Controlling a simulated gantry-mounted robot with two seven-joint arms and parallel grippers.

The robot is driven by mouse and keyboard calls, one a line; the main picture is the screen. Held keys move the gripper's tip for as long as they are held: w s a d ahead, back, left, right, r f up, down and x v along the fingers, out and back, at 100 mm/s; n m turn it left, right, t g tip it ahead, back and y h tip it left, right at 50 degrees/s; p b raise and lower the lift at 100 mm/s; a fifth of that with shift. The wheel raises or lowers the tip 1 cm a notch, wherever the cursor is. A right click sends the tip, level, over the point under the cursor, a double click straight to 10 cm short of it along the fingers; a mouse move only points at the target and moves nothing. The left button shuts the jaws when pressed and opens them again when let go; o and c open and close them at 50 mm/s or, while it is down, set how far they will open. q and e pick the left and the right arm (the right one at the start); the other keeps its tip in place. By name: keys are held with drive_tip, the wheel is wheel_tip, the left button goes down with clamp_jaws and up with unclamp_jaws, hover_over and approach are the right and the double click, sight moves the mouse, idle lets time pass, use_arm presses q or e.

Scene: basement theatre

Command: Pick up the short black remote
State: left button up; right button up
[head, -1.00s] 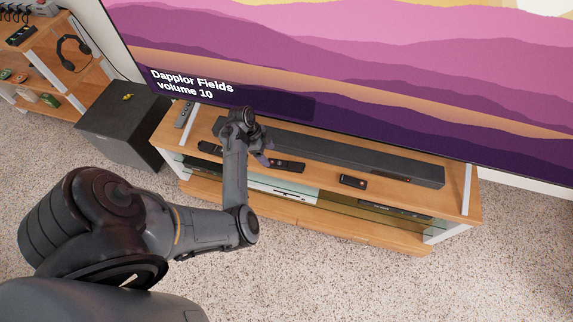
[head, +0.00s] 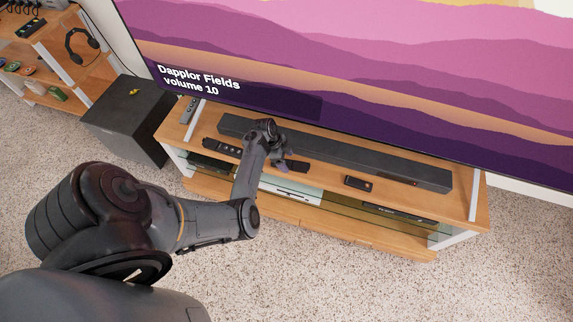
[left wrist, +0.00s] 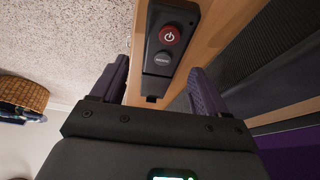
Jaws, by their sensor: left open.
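Three dark remotes lie on the wooden TV stand (head: 455,200) in the head view. One lies at the left (head: 222,147), a middle one (head: 297,166) is partly hidden by my left gripper, and the shortest-looking, a black remote (head: 358,183) with a small reddish mark, lies to the right. My left gripper (head: 285,158) is over the middle remote. In the left wrist view its fingers (left wrist: 157,92) are open and empty, with a dark remote (left wrist: 165,52) with a red power button lined up between them. I cannot tell for sure which remote that is. My right gripper is not in view.
A long soundbar (head: 340,155) runs behind the remotes, below the large TV (head: 400,100). A grey remote-like object (head: 189,110) lies at the stand's left end. A black subwoofer (head: 128,122) stands left of the stand. The carpet (head: 350,275) in front is clear.

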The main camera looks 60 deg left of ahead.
use_arm(q)
drive_tip(key=shift+w+d+f, duration=0.15)
drive_tip(key=shift+f, duration=0.5)
drive_tip(key=c, duration=1.2)
drive_tip(key=shift+o, duration=0.2)
drive_tip(key=shift+r, duration=0.15)
